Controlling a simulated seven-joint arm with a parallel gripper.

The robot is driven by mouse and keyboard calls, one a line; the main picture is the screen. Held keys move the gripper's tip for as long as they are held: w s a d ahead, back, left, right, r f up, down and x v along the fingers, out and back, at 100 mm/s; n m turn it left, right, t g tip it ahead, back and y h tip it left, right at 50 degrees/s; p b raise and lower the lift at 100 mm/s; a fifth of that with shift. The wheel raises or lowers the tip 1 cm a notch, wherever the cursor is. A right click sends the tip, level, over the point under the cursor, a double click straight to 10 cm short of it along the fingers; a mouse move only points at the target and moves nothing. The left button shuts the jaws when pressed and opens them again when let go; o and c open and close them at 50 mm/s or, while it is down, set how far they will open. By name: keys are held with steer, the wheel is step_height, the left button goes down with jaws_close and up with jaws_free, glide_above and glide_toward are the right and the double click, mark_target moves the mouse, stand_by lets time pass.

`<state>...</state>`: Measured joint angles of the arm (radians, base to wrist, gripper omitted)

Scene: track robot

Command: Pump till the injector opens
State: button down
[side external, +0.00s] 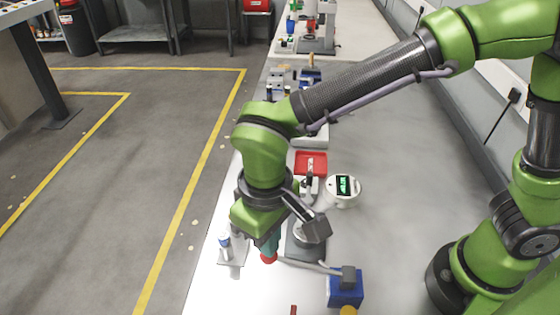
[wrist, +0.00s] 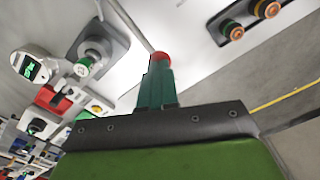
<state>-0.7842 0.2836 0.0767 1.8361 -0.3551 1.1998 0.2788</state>
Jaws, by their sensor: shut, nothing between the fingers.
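A lever with a red knob (side external: 268,258) reaches left from a blue block (side external: 345,289) at the front of the bench. My gripper (side external: 268,247) points down at this knob, its teal fingers together and empty. In the wrist view the knob (wrist: 161,57) shows right at the tips of my gripper (wrist: 160,68); I cannot tell whether they touch. A white round gauge (side external: 343,191) with a lit green display stands behind; it also shows in the wrist view (wrist: 31,66). A grey stand (wrist: 100,40) is beside it. I cannot identify the injector clearly; my arm hides part of the stand.
A red tray (side external: 310,160) lies behind the stand. More equipment (side external: 318,38) fills the bench's far end. The bench is clear to the right of the gauge.

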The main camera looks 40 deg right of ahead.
steer(key=shift+f, duration=2.8)
steer(key=shift+r, duration=5.2)
steer(key=shift+f, duration=0.25)
steer(key=s+d+r+m+t+y, duration=0.1)
steer(key=d+r+m+t, duration=0.2)
steer(key=d, duration=1)
steer(key=s+d+r+m+t+y, duration=0.1)
steer(key=d+r+m+t, duration=0.2)
steer(key=d, duration=1)
steer(key=shift+s+d+r+m+t, duration=0.15)
steer(key=shift+r+m+t, duration=0.05)
steer(key=shift+m+t, duration=0.35)
